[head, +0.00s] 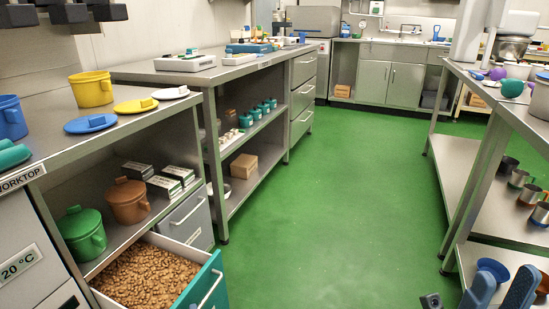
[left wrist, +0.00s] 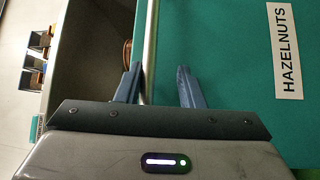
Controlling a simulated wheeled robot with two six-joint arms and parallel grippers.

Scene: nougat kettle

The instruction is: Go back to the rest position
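My right gripper (head: 503,280) shows at the bottom right of the head view, its two blue fingers apart with nothing held between them. My left gripper (left wrist: 158,70) shows in the left wrist view with its fingers apart. A drawer handle bar (left wrist: 151,45) runs down between them, nearer the left finger; whether it touches cannot be told. The teal drawer front (left wrist: 225,60) carries a HAZELNUTS label (left wrist: 287,50). In the head view the drawer (head: 205,283) stands open, full of brown nuts (head: 150,277). I cannot make out my left gripper there.
Left worktop holds a yellow pot (head: 91,89), blue lid (head: 90,124) and yellow lid (head: 136,105). Green (head: 82,232) and brown (head: 126,203) pots stand on the shelf below. A right-hand table (head: 470,75) has metal mugs (head: 518,179) beneath. The green floor (head: 330,200) between is clear.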

